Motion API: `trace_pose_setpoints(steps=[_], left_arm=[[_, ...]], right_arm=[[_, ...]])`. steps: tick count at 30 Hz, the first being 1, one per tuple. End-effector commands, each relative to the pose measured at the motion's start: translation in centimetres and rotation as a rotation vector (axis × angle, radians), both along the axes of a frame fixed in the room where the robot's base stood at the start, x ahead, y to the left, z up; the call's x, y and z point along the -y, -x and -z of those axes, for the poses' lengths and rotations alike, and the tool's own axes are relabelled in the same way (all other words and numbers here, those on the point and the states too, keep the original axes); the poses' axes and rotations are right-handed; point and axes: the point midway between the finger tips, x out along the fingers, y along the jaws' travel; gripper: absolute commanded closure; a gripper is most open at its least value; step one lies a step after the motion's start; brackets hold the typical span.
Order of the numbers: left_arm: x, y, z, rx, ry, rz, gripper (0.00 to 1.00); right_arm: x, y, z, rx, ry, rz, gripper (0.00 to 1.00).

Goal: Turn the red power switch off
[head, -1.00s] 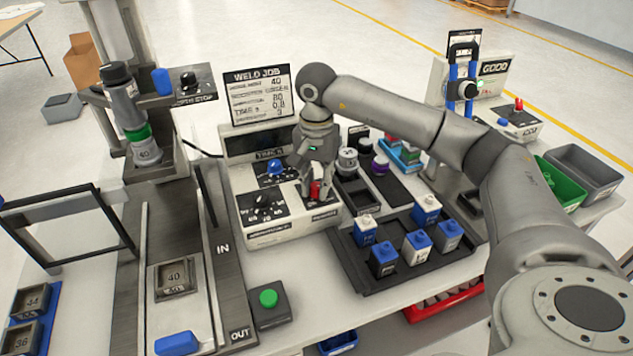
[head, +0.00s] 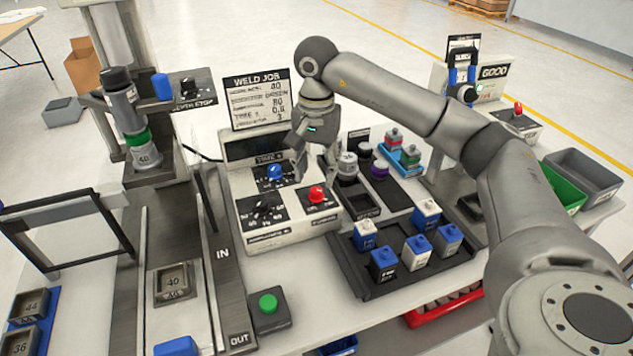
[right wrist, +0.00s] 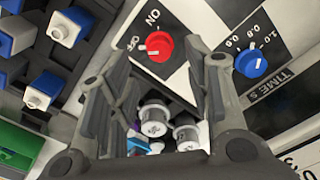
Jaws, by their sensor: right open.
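The red power switch (head: 317,194) is a round knob on a black-and-white panel at the front right of the white control box (head: 290,232). It also shows in the right wrist view (right wrist: 159,47), uncovered. Its white pointer mark is on the knob's left side there, toward the OFF label; the ON label is above. My right gripper (head: 317,165) is open and empty, just above and behind the switch, apart from it. Its spread fingers also show in the right wrist view (right wrist: 163,68). My left gripper is not in view.
A blue knob (head: 275,173) and a black dial (head: 264,212) share the box. A weld job sign (head: 258,98) stands behind. To the right are a dark tray (head: 372,283) with several blue-and-white blocks and grey cylinders (head: 347,166). A green button (head: 268,302) sits in front.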

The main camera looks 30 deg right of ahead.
Motion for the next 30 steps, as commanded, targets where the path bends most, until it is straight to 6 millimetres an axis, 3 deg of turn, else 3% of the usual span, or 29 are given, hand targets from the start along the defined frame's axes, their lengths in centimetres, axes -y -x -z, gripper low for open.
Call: trace_pose_setpoints(steps=[6,10,30], left_arm=[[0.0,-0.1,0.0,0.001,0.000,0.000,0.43],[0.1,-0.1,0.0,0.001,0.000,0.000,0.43],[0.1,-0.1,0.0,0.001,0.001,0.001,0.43]], right_arm=[[0.0,-0.1,-4.8,0.005,0.000,0.001,0.54],[0.0,-0.1,-6.2,0.003,0.000,0.001,0.54],[0.1,0.0,-7.0,0.001,0.001,0.001,0.54]])
